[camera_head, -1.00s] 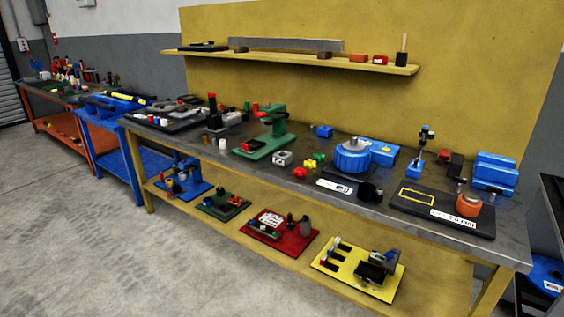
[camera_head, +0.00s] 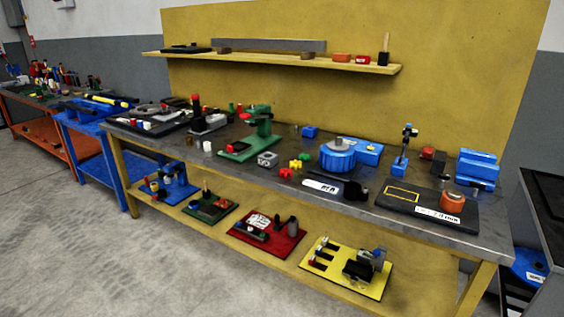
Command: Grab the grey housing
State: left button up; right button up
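A small grey block-shaped housing (camera_head: 267,159) with holes or openings in its faces sits on the dark top of the long workbench (camera_head: 225,170), near its front edge. It stands right of the green press-like fixture (camera_head: 249,138) and left of small red and yellow parts (camera_head: 295,165). Neither of my grippers shows in the head view, so nothing is seen touching the housing.
A black board (camera_head: 402,206) with a yellow outline and an orange part lies at the bench's right. A lower shelf holds coloured plates, including a red one (camera_head: 262,238). A dark table (camera_head: 545,200) stands at the right. Grey floor (camera_head: 130,265) in front is clear.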

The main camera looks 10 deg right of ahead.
aim_at(268, 160)
jog(key=i+j+z, duration=0.2)
jog(key=z, duration=0.15)
jog(key=i+j+z, duration=0.4)
jog(key=i+j, duration=0.25)
jog(key=j, duration=0.15)
jog(key=i+j+z, duration=0.15)
jog(key=i+j, duration=0.35)
jog(key=j, duration=0.3)
jog(key=i+j+z, duration=0.15)
jog(key=j, duration=0.25)
jog(key=i, duration=0.05)
